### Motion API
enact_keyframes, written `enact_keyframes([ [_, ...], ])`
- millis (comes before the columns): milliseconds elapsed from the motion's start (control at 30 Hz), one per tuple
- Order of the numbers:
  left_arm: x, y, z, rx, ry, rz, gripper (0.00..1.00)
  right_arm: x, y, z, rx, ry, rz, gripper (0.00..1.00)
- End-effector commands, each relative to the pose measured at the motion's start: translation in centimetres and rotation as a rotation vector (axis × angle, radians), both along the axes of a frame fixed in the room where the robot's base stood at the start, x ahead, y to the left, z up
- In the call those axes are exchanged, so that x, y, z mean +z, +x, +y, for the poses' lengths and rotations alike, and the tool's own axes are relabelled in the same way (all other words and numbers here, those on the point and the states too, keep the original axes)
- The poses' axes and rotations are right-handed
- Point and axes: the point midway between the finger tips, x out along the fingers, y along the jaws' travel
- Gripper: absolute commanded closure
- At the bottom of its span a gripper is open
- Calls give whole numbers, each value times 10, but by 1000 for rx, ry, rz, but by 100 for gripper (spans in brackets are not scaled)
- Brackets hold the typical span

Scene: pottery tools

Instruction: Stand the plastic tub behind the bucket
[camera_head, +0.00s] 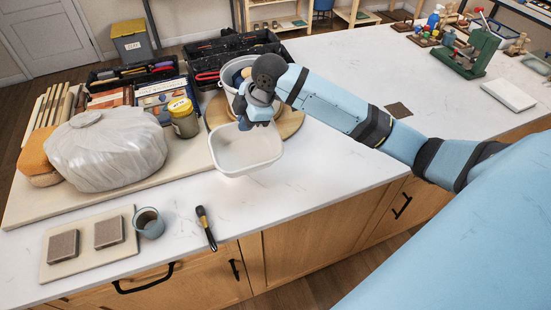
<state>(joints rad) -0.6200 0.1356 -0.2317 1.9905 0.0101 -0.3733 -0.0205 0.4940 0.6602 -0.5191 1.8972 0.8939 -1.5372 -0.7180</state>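The white plastic tub (245,155) is at the middle of the counter, open side up, in front of the bucket. My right gripper (256,122) comes from the right and points down at the tub's far rim. It appears shut on that rim, though the fingertips are small and partly hidden. I cannot tell whether the tub's base touches the counter. The pale grey bucket (229,76) stands on a round wooden board (291,121), partly hidden by my gripper and forearm. My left gripper is not in view.
Behind the bucket are black tool trays (205,62). To the left are a yellow-lidded jar (184,120) and a plastic-wrapped lump (105,150). A brush (206,228) and a cup (149,223) are in front. The counter right of the board is mostly clear.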

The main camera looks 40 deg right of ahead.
Motion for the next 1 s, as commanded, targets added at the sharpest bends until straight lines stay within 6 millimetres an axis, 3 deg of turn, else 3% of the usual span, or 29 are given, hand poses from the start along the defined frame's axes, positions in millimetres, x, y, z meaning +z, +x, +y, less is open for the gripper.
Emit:
enact_keyframes([
  [33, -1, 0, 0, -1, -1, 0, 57, 14, 1, -16, -7, 9, 64, 100],
  [200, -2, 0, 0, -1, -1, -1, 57, 52, -10, -52, -11, 54, 237, 100],
  [300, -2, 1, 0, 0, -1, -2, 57, 67, -16, -64, -9, 70, 288, 100],
  [400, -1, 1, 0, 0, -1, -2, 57, 70, -19, -70, -7, 78, 314, 100],
  [567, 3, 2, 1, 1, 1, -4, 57, 42, -21, -70, -6, 81, 324, 100],
  [800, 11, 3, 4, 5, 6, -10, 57, -23, -21, -70, -7, 82, 323, 100],
  [1000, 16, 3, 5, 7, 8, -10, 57, -67, -20, -70, -6, 82, 318, 100],
])
